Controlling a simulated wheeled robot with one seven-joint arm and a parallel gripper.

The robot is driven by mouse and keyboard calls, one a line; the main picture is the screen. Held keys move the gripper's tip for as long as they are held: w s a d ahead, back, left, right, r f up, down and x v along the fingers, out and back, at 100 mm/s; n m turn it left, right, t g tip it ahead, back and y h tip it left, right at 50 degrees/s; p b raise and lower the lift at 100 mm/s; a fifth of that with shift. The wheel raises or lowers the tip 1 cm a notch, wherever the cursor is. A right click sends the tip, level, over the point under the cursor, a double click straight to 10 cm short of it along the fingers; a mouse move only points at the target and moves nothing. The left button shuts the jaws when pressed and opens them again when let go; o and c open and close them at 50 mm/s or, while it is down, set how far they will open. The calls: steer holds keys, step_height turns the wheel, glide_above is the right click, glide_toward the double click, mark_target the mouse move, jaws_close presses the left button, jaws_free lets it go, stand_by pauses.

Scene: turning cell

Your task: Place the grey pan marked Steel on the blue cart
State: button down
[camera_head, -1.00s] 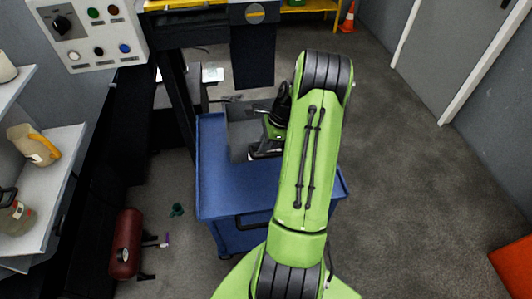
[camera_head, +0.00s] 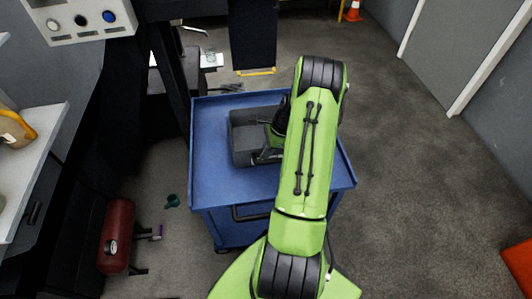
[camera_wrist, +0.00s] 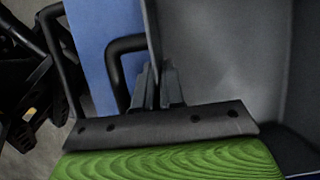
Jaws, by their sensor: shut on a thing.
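The grey pan (camera_head: 240,147) is an open rectangular box seen over the top of the blue cart (camera_head: 215,188). My gripper (camera_head: 266,157) is at the pan's near right side, partly hidden by my green arm. In the wrist view my gripper (camera_wrist: 155,88) is shut on the wall of the grey pan (camera_wrist: 225,55), whose inside fills the right. The blue cart (camera_wrist: 103,35) shows beyond, with its dark handle. I cannot tell whether the pan touches the cart top. No Steel marking is readable, and my arm hides the pan's right part.
The cart top looks bare around the pan. A dark machine with a button panel (camera_head: 75,18) stands at left, near a white shelf (camera_head: 30,165). A red tank (camera_head: 117,235) and a small green item (camera_head: 172,201) lie on the floor. Open floor is at right.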

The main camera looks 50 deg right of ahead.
steer(key=shift+r, duration=0.1)
steer(key=c, duration=1.2)
jaws_free()
steer(key=shift+c, duration=0.2)
